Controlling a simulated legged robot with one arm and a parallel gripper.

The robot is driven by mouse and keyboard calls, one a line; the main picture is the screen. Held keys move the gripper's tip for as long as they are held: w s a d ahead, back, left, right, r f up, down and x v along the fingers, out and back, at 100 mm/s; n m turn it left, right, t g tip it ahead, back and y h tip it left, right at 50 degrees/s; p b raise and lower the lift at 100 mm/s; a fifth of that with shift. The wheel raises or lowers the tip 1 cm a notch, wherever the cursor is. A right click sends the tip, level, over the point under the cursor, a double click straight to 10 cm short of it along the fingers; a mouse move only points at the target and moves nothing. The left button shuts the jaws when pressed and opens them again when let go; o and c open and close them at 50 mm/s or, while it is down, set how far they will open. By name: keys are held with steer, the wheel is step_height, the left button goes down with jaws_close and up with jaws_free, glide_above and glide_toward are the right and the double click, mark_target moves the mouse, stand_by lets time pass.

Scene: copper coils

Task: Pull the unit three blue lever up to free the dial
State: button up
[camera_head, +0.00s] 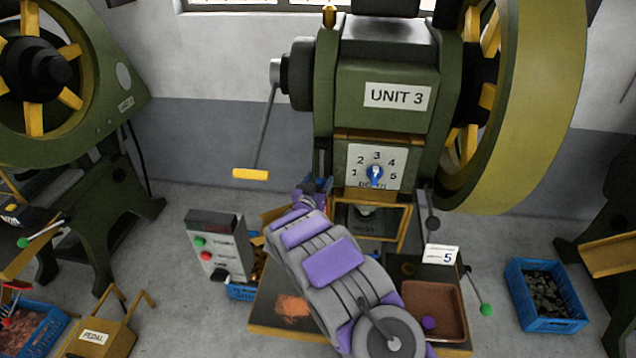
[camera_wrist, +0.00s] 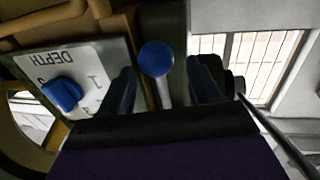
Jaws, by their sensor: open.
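The blue lever shows in the wrist view as a round blue knob (camera_wrist: 157,57) on a pale stem. My gripper (camera_wrist: 163,70) is open, with one dark finger to each side of the knob and stem; I cannot tell whether either finger touches. In the head view my gripper (camera_head: 318,187) is at the left of the dial plate, and the lever cannot be made out clearly there. The dial (camera_head: 375,176) is a blue knob on a white numbered plate below the UNIT 3 sign (camera_head: 397,96). It also shows upside down in the wrist view (camera_wrist: 62,95).
The green press (camera_head: 385,65) has a large yellow-rimmed wheel (camera_head: 545,100) at right and a yellow-handled crank (camera_head: 250,174) at left. A control box (camera_head: 216,245) stands left of my arm. A brown tray (camera_head: 433,284) and a green-tipped lever (camera_head: 486,309) lie to its right.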

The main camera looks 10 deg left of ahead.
jaws_close()
stand_by(0.7)
